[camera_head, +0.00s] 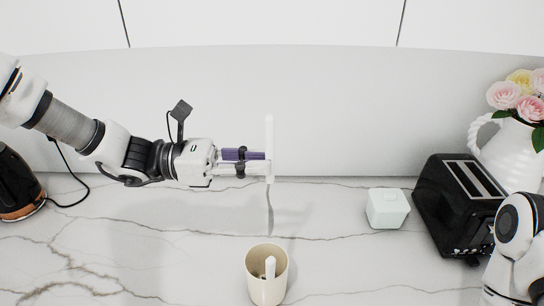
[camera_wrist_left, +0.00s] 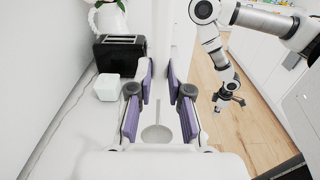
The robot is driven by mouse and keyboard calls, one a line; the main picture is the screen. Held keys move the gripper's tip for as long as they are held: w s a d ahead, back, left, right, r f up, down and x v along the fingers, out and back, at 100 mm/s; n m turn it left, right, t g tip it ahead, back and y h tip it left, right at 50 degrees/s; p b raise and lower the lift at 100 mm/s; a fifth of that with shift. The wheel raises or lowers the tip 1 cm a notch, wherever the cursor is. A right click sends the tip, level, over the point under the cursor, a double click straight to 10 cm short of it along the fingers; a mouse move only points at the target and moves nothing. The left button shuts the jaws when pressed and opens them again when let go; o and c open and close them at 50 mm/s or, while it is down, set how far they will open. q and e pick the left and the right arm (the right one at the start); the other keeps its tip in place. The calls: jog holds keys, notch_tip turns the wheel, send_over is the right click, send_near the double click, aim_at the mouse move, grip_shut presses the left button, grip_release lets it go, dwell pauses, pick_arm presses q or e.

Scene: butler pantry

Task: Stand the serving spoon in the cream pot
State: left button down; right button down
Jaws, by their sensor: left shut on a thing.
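My left gripper (camera_head: 262,161) is shut on the serving spoon's white handle (camera_head: 269,133). The spoon hangs upright, its thin grey lower part pointing down. The left wrist view shows the spoon's bowl (camera_wrist_left: 157,133) below the purple-padded fingers (camera_wrist_left: 160,90). The cream pot (camera_head: 256,289) stands upright on the counter, nearer than the gripper. In the head view the spoon's lower end shows just above the pot's rim, apart from it. A white utensil (camera_head: 270,267) stands inside the pot. My right gripper (camera_wrist_left: 229,99) shows small in the left wrist view; its finger opening is unclear.
A pale green box (camera_head: 387,208), a black toaster (camera_head: 453,205) and a white pitcher with flowers (camera_head: 513,155) stand to the right. A dark kettle (camera_head: 14,185) with a cord is at the far left. The marble counter (camera_head: 150,245) is clear around the pot.

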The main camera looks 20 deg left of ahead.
pick_arm(q)
notch_tip(320, 180, down, 12)
jog(key=a+b, duration=0.1)
jog(key=b, duration=0.8)
jog(key=c, duration=1)
grip_release()
jog(key=v, duration=0.7)
jog(key=shift+a, duration=0.3)
